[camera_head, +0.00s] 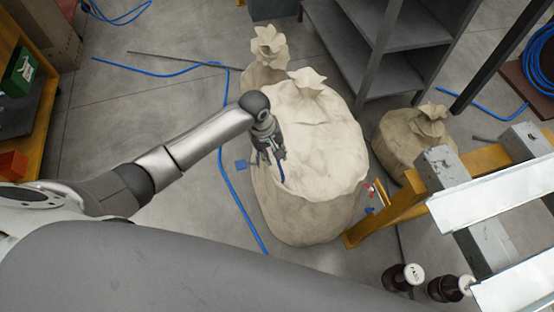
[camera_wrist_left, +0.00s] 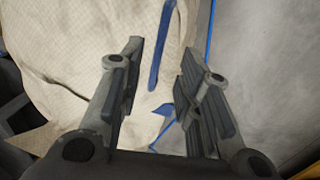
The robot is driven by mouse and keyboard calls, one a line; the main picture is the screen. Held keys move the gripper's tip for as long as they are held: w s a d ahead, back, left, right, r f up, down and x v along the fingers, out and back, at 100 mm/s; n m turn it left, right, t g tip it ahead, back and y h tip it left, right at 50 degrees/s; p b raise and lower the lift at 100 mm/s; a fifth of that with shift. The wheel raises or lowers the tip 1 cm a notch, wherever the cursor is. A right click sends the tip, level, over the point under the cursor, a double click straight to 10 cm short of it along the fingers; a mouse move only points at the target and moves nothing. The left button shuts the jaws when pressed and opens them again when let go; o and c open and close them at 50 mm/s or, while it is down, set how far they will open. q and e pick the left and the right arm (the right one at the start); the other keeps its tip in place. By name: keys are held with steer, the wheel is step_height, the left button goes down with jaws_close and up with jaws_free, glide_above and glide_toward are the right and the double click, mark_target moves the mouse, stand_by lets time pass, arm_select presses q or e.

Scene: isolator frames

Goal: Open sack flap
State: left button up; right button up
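A large beige cloth sack (camera_head: 325,190) stands on the floor in the middle of the head view, with a gathered top (camera_head: 308,82) at its far side. Its pale fabric also fills the left of the left wrist view (camera_wrist_left: 60,50). My left gripper (camera_head: 270,163) is over the sack's left side. In the wrist view its two fingers (camera_wrist_left: 162,65) are apart, with nothing clearly between them. A narrow blue strip (camera_wrist_left: 160,45) shows beyond the fingertips against the fabric. Whether the fingers touch the sack, I cannot tell. My right gripper is not in view.
A smaller sack (camera_head: 265,62) stands behind the large one, and another (camera_head: 412,138) to its right. Grey shelves (camera_head: 400,75) stand at the back. A yellow frame (camera_head: 402,203) is close on the right, with dark bottles (camera_head: 401,278) below. Blue cable (camera_head: 238,198) lies on the floor.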

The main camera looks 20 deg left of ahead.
mark_target(278, 162)
arm_select(q)
steer(key=f, duration=0.3)
steer(key=d+f, duration=0.1)
steer(key=f, duration=0.1)
steer(key=shift+w+b, duration=0.3)
jaws_close()
